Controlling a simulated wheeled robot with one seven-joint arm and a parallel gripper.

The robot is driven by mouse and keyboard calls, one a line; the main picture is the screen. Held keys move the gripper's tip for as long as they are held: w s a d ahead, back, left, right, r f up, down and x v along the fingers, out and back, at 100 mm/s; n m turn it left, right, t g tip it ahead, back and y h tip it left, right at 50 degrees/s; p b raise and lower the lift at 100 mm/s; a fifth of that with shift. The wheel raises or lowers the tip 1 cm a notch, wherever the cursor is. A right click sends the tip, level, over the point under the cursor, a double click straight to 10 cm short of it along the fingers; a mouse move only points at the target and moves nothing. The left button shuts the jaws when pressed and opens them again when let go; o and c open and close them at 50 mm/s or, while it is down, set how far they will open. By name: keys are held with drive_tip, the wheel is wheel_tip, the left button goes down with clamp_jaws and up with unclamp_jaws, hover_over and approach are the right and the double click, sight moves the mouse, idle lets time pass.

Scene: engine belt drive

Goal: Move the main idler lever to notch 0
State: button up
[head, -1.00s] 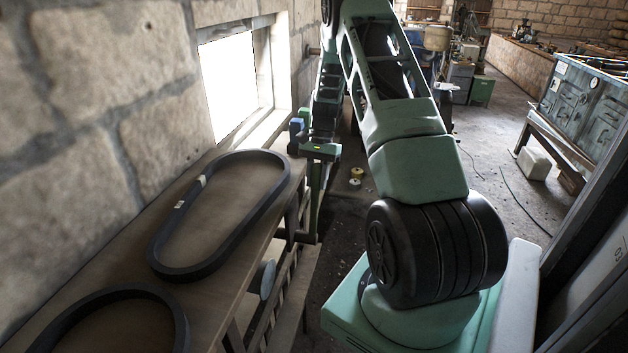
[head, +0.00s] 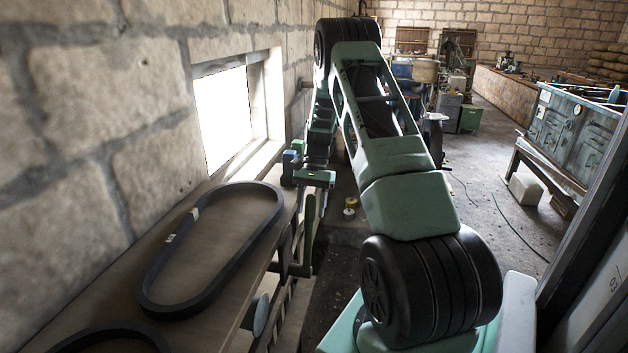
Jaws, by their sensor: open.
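My gripper (head: 314,184) is at the low end of my forearm, just right of the bench (head: 211,335). It is small and seen from behind, so its fingertips are hard to make out, but it is open. No notch marks can be read from here. A black belt loop (head: 258,255) lies on the bench.
A second black loop (head: 110,331) shows at the bottom left. A grey round disc (head: 261,314) sits at the bench's side. A workbench (head: 553,160) stands at right. The middle floor is open, with a cable on it.

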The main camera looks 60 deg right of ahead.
drive_tip(key=b+v, duration=0.4)
drive_tip(key=v, duration=1.2)
drive_tip(key=shift+r, duration=0.2)
drive_tip(key=shift+d, duration=0.1)
drive_tip(key=w+a+n+h+b, duration=0.1)
drive_tip(key=w+a+n, duration=0.2)
drive_tip(key=a, duration=0.8)
drive_tip(key=w+a+n+b, duration=0.1)
drive_tip(key=w+a+n, duration=0.2)
drive_tip(key=a, duration=0.9)
drive_tip(key=s+a+f+n+h, duration=0.1)
drive_tip(key=s+a+n, duration=0.15)
drive_tip(key=a, duration=0.65)
drive_tip(key=s+a+f+n, duration=0.15)
drive_tip(key=a+n, duration=0.25)
drive_tip(key=a, duration=0.4)
drive_tip(key=s+a+f+n+h+b, duration=0.1)
drive_tip(key=s+a+f+n+b, duration=0.15)
drive_tip(key=s+a+n, duration=0.7)
drive_tip(key=s+a+f+t, duration=0.1)
drive_tip(key=s+a+f, duration=0.1)
drive_tip(key=s, duration=0.5)
drive_tip(key=s+a+f+n+h, duration=0.1)
drive_tip(key=s+a, duration=0.3)
drive_tip(key=s, duration=0.4)
drive_tip(key=shift+s+f+n+t, duration=0.25)
drive_tip(key=shift+f+n+t, duration=0.05)
drive_tip(key=shift+f+t, duration=0.15)
